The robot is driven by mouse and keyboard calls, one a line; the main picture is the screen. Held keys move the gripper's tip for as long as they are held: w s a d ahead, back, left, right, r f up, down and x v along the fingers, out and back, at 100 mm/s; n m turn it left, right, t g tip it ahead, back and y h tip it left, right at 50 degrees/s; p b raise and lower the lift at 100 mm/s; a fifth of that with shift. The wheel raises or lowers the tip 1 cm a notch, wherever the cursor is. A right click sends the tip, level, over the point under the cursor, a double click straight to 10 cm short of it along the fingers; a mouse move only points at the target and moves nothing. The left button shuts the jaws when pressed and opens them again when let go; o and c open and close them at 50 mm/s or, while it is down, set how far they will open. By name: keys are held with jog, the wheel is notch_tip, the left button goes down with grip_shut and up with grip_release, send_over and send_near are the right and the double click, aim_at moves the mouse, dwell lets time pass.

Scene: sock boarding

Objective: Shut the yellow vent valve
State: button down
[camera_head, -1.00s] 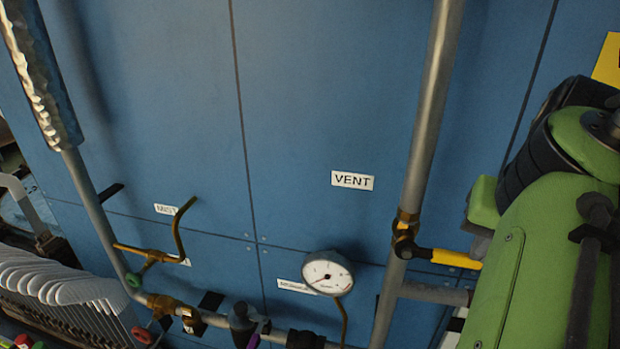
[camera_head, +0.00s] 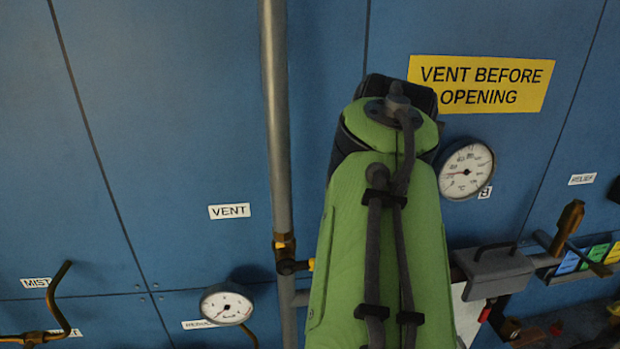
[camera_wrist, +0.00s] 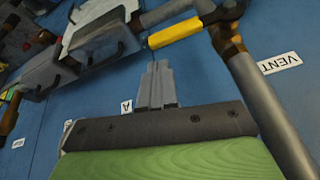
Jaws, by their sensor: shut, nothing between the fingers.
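The vent valve's yellow lever (camera_wrist: 175,33) shows in the wrist view, sticking out crosswise from the pipe (camera_wrist: 262,110). In the head view only a small yellow bit of the lever (camera_head: 311,264) shows, beside the brass valve body (camera_head: 285,252); my green arm hides the rest. My gripper (camera_wrist: 158,66) is shut and empty, its fingertips just below the lever's free end in the wrist view. I cannot tell whether they touch it. The gripper is hidden behind my arm in the head view. The VENT label (camera_head: 229,211) is left of the pipe.
A gauge (camera_head: 466,169) is right of my arm, under a yellow warning sign (camera_head: 481,83). Another gauge (camera_head: 226,305) is low on the left. A grey box with a handle (camera_head: 492,270) is at the lower right. The blue panel left of the pipe is largely bare.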

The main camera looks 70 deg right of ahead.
jog(key=s+r, duration=0.5)
jog(key=s, duration=0.4)
jog(key=shift+d+p, duration=0.2)
jog(key=shift+p, duration=0.2)
jog(key=shift+w+d, duration=0.15)
